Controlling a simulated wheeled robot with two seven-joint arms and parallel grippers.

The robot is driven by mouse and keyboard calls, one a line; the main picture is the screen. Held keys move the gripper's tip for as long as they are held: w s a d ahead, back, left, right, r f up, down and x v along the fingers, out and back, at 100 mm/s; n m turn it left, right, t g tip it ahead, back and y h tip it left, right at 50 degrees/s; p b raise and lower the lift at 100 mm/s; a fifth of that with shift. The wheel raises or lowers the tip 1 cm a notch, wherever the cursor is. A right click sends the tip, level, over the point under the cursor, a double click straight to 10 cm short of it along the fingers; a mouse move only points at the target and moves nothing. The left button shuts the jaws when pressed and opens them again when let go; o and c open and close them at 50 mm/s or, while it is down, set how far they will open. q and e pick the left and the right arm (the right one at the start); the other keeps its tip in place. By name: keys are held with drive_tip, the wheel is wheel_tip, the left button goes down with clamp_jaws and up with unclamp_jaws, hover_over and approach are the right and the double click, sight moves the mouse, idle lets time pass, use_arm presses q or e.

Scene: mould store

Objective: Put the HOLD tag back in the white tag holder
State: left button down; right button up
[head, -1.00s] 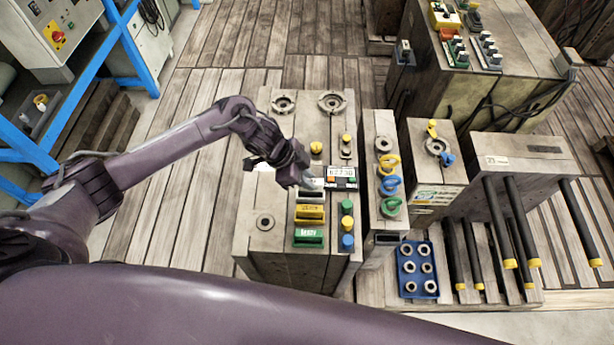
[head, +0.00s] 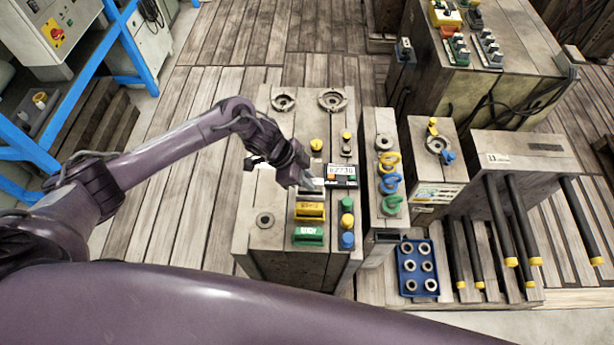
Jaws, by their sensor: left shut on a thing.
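My left gripper (head: 311,183) is low over the top of the grey mould block (head: 285,135). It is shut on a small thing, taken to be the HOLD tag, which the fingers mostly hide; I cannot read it. The white tag holder (head: 312,193) is right below the fingertips, partly covered by them. I cannot tell whether the held thing touches the holder or is inside it. A yellow holder (head: 310,211) and a green holder (head: 308,236) stand in line in front of it. My right gripper is not in view.
Yellow, green and blue knobs (head: 347,222) line the block's right edge. A narrow block with coloured rings (head: 390,184) stands beside it. A blue tray (head: 417,268) is at front right.

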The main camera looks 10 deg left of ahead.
use_arm(q)
drive_tip(key=shift+f+b, duration=0.3)
drive_tip(key=shift+f, duration=0.2)
idle(0.6)
drive_tip(key=c, duration=1.3)
unclamp_jaws()
drive_tip(key=shift+o, duration=0.2)
drive_tip(key=v, duration=0.7)
drive_tip(key=shift+a+r+b, duration=0.2)
drive_tip(key=shift+r+b, duration=0.15)
